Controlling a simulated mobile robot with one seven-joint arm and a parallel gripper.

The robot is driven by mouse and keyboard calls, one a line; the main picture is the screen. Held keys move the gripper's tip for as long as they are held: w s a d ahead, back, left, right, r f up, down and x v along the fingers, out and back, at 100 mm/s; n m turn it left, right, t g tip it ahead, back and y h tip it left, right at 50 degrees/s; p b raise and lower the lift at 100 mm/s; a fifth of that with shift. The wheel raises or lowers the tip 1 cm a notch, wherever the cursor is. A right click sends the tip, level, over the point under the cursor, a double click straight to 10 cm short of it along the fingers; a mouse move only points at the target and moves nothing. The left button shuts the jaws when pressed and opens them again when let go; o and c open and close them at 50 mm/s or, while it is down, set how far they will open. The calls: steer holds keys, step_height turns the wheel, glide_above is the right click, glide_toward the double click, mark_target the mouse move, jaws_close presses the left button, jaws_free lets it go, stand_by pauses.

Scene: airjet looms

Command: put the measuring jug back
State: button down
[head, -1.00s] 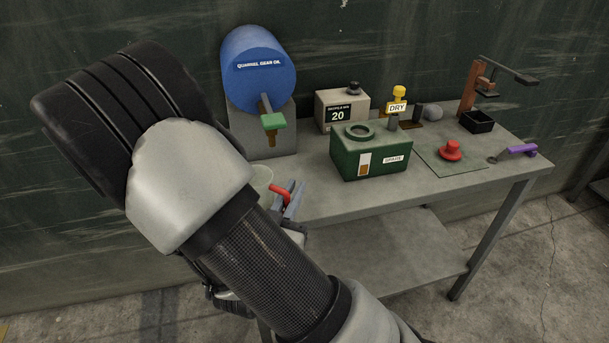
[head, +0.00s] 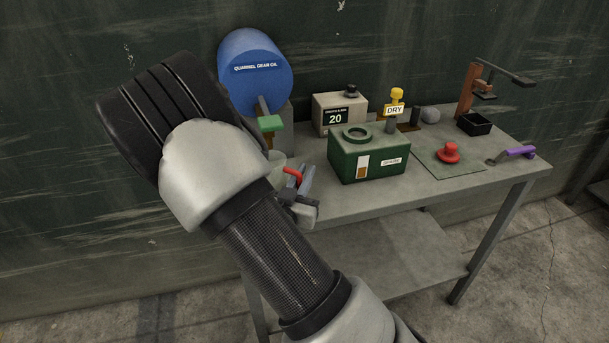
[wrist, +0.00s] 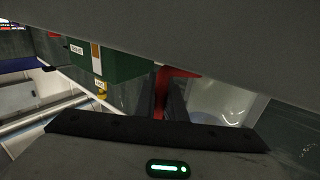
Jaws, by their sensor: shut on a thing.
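The measuring jug (head: 278,162) is a clear vessel with a red handle (head: 292,174). In the head view it stands out at the left end of the bench, below the green-handled tap of the blue oil drum, partly hidden by my arm. My gripper (head: 299,184) is shut on the red handle. In the wrist view the red handle (wrist: 166,88) shows between the dark fingers, with the clear jug body (wrist: 222,103) to the right. I cannot tell whether the jug's base touches the bench.
The blue drum (head: 255,72) stands at the back left. The green gearbox (head: 370,155) sits right of the jug. A red part (head: 449,153) lies on a mat farther right.

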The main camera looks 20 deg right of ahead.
steer(key=shift+f, duration=0.15)
steer(key=c, duration=1.8)
jaws_free()
